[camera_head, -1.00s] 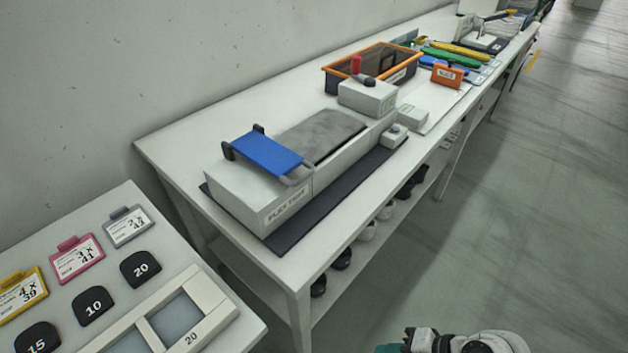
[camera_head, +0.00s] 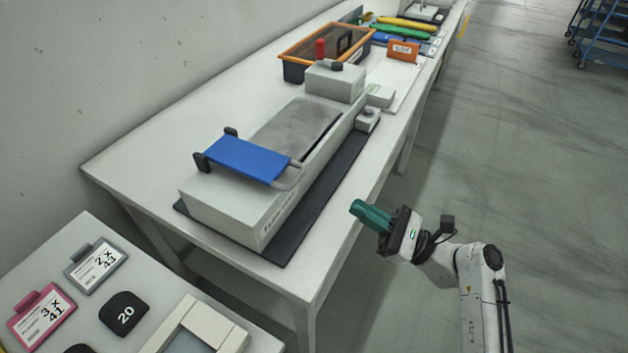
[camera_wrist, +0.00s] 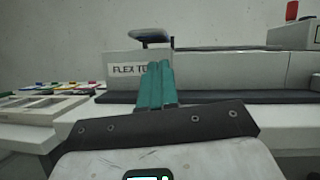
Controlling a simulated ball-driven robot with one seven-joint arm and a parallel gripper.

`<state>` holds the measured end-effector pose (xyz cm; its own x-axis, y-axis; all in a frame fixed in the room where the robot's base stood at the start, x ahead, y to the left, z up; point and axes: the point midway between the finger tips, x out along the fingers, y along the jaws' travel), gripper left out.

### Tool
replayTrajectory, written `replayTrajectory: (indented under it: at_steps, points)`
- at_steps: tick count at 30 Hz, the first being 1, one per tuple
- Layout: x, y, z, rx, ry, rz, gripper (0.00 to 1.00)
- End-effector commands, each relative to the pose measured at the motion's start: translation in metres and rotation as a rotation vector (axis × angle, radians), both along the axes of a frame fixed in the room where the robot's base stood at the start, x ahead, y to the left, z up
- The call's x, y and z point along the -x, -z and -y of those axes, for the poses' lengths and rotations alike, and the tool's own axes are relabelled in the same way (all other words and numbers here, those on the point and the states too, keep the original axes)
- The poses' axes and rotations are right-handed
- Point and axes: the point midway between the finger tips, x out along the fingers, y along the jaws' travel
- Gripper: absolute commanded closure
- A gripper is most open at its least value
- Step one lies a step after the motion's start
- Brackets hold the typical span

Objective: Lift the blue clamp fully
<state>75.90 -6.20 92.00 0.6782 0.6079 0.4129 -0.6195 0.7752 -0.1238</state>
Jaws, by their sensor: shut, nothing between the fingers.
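The blue clamp (camera_head: 247,158) is a flat blue plate on a grey bar, lying across the near end of the grey flex tester (camera_head: 222,206). It looks lowered, close above the tester's top; the exact gap cannot be told. In the wrist view the clamp (camera_wrist: 150,35) shows edge-on above the tester's label (camera_wrist: 130,69). My gripper (camera_head: 358,209) has teal fingers, which are shut and empty. It is in the air off the table's front edge, to the right of the clamp and apart from it. The fingers also show in the wrist view (camera_wrist: 156,80), pointing toward the tester.
The tester stands on a dark mat (camera_head: 305,215) on a white table (camera_head: 140,160). A block with a red knob (camera_head: 320,50) and an orange-rimmed bin (camera_head: 300,55) stand farther back. A second table with number tags (camera_head: 123,312) is at the lower left.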

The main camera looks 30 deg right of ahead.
Motion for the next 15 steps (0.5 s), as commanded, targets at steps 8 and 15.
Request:
replayTrajectory:
  at_steps: [8,15]
  points:
    - [-0.010,-0.008,-0.011,0.002,-0.004,0.002,1.00]
    - [-0.038,-0.025,-0.036,0.003,-0.004,0.001,1.00]
